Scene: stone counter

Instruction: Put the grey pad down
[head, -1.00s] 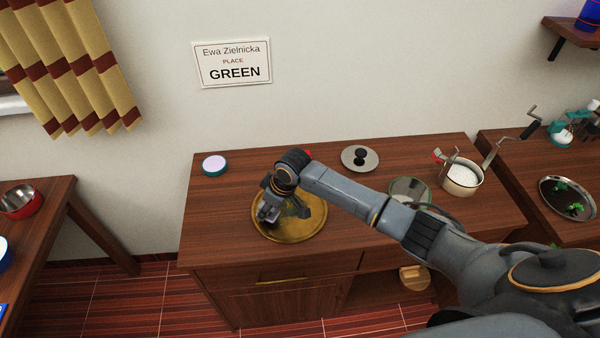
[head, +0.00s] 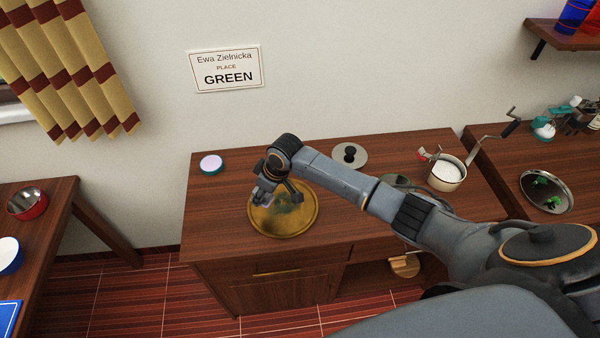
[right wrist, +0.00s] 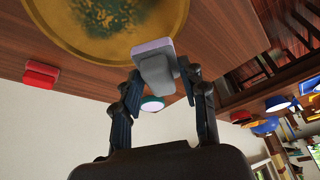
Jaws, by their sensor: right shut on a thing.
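My right gripper (head: 265,194) is over the left part of a round brass plate (head: 295,222) with a dark green stain. In the right wrist view the gripper (right wrist: 164,74) is shut on the grey pad (right wrist: 153,49), a small block with a pale lavender-grey face and a darker grey grip. The pad shows close to the rim of the plate (right wrist: 160,22). I cannot tell whether they touch. In the head view the pad is small and partly hidden by the fingers. My left gripper is not in view.
A teal-rimmed round dish (head: 211,164) stands at the back left of the wooden counter (head: 225,185). The counter left of the plate is clear.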

